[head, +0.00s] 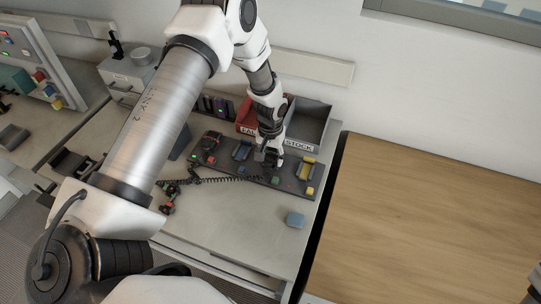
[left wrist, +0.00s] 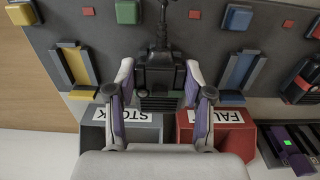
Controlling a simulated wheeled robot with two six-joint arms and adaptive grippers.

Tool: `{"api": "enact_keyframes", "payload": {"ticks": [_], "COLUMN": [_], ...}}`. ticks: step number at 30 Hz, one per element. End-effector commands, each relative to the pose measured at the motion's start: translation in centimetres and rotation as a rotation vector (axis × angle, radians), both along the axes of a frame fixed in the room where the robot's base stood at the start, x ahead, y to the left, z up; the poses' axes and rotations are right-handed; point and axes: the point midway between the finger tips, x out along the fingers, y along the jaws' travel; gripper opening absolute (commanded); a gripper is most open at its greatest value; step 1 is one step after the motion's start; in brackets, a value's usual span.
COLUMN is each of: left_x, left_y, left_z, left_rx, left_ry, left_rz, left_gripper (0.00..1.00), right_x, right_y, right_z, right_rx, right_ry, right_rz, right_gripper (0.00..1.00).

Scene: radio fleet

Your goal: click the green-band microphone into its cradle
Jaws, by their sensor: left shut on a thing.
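My left gripper (head: 268,158) is over the dark cradle board (head: 225,172) on the bench. In the left wrist view its two fingers (left wrist: 158,88) are shut on a black microphone (left wrist: 158,76), whose coiled cord runs up the picture. A dull green patch shows low on the microphone. It is between the yellow cradle (left wrist: 76,66) and the blue cradle (left wrist: 238,72), both empty. The cradle under it is hidden, so I cannot tell whether the microphone is seated. A green button (left wrist: 128,12) is on the board beside the cord.
Behind the board stand a red FAULT bin (head: 246,116) and a grey STOCK bin (head: 310,122). A red-marked microphone (left wrist: 300,82) rests near the blue cradle. A blue block (head: 294,220) lies on the bench front. The wooden table (head: 430,215) at right is clear.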

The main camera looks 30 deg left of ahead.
Motion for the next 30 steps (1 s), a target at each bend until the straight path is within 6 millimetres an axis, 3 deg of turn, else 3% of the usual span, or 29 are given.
{"api": "enact_keyframes", "payload": {"ticks": [30], "left_x": [0.0], "left_y": [0.0], "left_z": [-1.8], "left_rx": [0.0], "left_ry": [-0.001], "left_rz": [0.0], "left_gripper": [0.21], "right_x": [0.0], "right_y": [0.0], "right_z": [-1.2], "right_rx": [0.0], "right_ry": [0.0], "right_rz": [0.0], "right_gripper": [0.58]}}
